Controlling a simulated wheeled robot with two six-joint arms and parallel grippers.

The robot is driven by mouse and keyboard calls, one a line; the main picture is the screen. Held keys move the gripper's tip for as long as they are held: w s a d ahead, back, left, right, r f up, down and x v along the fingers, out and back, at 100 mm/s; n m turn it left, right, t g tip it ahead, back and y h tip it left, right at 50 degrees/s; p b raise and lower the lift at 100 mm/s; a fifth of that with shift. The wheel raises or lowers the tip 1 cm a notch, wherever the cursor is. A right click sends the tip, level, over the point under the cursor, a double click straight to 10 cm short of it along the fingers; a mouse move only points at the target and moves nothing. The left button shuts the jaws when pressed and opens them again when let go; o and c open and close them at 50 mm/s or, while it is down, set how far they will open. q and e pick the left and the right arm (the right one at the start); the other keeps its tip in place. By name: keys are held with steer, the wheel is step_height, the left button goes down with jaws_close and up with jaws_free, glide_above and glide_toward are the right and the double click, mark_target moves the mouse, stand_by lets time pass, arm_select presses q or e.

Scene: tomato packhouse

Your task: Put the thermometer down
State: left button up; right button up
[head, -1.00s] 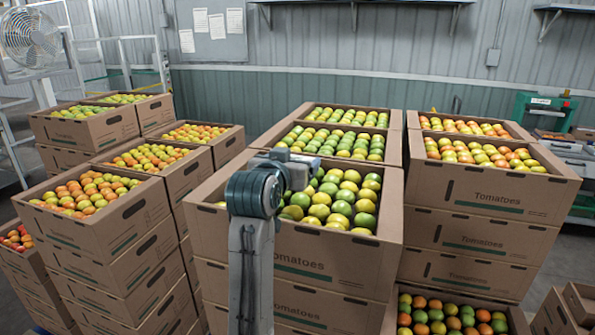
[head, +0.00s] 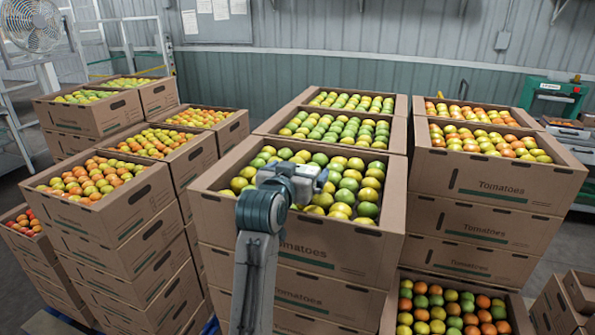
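My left arm comes up from the bottom centre of the head view. Its gripper (head: 318,178) is small and seen from behind, in front of the green and yellow tomatoes of the front middle crate (head: 335,240). The wrist and gripper body hide most of the fingers, so I cannot tell whether they are open or shut. I cannot make out a thermometer, in the gripper or on the crates. My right gripper is not in view.
Stacked tomato cartons stand at the left (head: 110,215) and right (head: 500,185), with narrow gaps between stacks. A lower open carton (head: 395,305) is at the bottom right. A fan (head: 32,25) and a green machine (head: 553,100) stand farther back.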

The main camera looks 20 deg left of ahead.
arm_select(q)
steer(key=shift+s+r, duration=0.1)
steer(key=shift+r, duration=0.1)
steer(key=shift+s, duration=0.3)
steer(key=s+r+b, duration=0.1)
steer(key=s+b, duration=0.3)
steer(key=s, duration=0.7)
steer(key=shift+a+r, duration=0.2)
steer(key=shift+r, duration=0.1)
steer(key=shift+s, duration=0.1)
